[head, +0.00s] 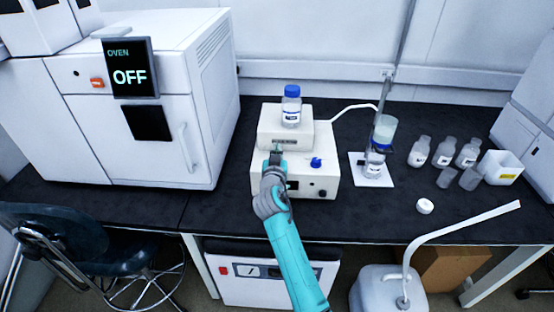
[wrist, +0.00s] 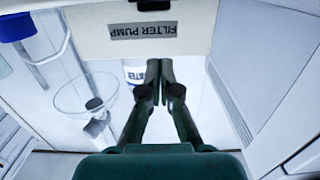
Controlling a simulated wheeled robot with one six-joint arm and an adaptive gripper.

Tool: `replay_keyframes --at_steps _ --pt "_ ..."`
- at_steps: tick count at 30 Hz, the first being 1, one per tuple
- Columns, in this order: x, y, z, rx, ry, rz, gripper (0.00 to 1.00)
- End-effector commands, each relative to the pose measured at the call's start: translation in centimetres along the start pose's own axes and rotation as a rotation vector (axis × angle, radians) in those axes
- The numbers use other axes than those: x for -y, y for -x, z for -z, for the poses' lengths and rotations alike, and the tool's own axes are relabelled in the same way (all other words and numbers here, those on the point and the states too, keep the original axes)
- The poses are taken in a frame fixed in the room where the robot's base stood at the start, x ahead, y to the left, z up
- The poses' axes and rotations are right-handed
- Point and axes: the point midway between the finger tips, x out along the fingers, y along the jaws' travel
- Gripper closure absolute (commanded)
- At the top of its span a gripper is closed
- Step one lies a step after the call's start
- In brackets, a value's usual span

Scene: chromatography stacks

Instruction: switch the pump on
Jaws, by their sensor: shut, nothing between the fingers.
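The pump is a white panel labelled FILTER PUMP (wrist: 143,31), upside down in the wrist view. In the head view a white box (head: 268,128) with a small grey label sits on a wider white unit (head: 327,180); the box seems to be the pump. A dark part (wrist: 153,4) at the wrist view's top edge may be its switch, but it is cut off. My gripper (head: 277,152) is shut and empty in front of the box. In the wrist view its fingertips (wrist: 160,64) meet just short of the label; I cannot tell whether they touch anything.
The lower unit has a blue knob (head: 316,162). An oven (head: 185,135) reading OFF fills the left. Bare black bench (head: 390,220) lies in front.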

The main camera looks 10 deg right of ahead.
Motion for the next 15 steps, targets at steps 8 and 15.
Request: replay_keyframes --at_steps 8,15 --pt "0.0 -0.6 -3.5 0.003 0.003 -0.001 1.0" --pt "0.0 -0.7 -3.9 0.001 0.001 0.0 1.0"
